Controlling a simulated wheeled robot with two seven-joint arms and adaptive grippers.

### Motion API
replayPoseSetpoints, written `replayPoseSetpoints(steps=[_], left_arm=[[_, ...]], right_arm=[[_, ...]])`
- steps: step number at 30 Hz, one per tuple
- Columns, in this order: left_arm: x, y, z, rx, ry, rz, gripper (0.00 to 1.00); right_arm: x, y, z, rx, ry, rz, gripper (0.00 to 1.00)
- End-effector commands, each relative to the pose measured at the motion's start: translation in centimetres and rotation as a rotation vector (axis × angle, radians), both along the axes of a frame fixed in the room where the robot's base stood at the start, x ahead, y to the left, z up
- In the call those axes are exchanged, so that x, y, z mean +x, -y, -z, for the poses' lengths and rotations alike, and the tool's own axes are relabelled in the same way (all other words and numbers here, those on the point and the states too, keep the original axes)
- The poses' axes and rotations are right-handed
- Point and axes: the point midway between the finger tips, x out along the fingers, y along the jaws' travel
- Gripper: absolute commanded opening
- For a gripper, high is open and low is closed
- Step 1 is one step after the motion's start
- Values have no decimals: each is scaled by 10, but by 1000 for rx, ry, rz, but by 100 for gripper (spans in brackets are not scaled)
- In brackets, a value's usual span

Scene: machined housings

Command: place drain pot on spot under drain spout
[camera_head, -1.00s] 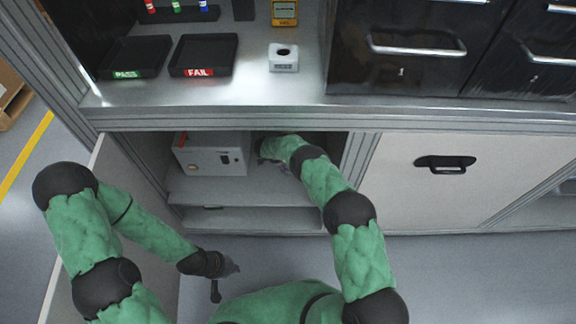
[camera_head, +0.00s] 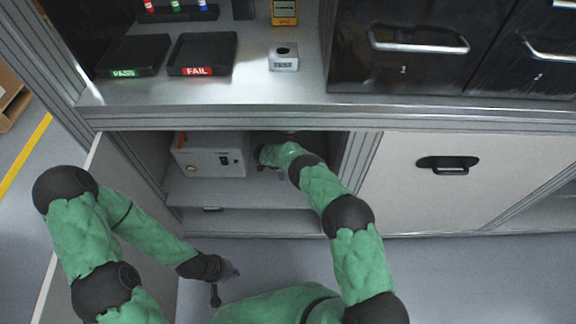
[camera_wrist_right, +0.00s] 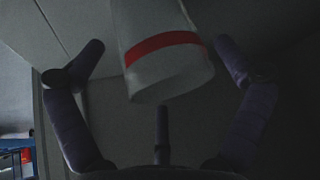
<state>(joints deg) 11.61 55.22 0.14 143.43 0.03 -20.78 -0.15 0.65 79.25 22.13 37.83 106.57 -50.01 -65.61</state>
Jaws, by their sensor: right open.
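A pale cylindrical pot with a red band (camera_wrist_right: 165,68), which looks like the drain pot, shows in the right wrist view. It stands between the spread fingers of my right gripper (camera_wrist_right: 160,48), which is open; no finger clearly touches it. In the head view my right arm reaches into the open lower cabinet, and its gripper (camera_head: 272,165) is mostly hidden there. The pot cannot be made out in the head view. My left gripper (camera_head: 228,275) is low in front of the cabinet, and its finger opening is unclear. I cannot make out the drain spout or the spot.
A grey box (camera_head: 212,158) stands in the cabinet left of my right arm. The open cabinet door (camera_head: 125,175) is beside my left arm. A shelf edge (camera_head: 250,207) runs below. The counter above holds two black trays (camera_head: 203,52) and a white block (camera_head: 283,58).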

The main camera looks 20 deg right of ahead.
Motion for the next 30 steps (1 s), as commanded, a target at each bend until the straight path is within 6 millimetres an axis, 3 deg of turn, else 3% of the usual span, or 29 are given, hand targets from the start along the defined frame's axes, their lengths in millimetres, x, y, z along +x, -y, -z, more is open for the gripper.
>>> replayPoseSetpoints(steps=[8, 21, 30], left_arm=[[0, 0, -28, 0, 0, 0, 0], [0, 0, -53, 0, 0, 0, 0], [0, 0, -58, 0, 0, 0, 0]], right_arm=[[-11, -23, -46, -1, 1, -4, 100], [-53, -103, -41, 0, -1, -3, 100], [-66, -126, -39, -2, 1, -4, 100]])
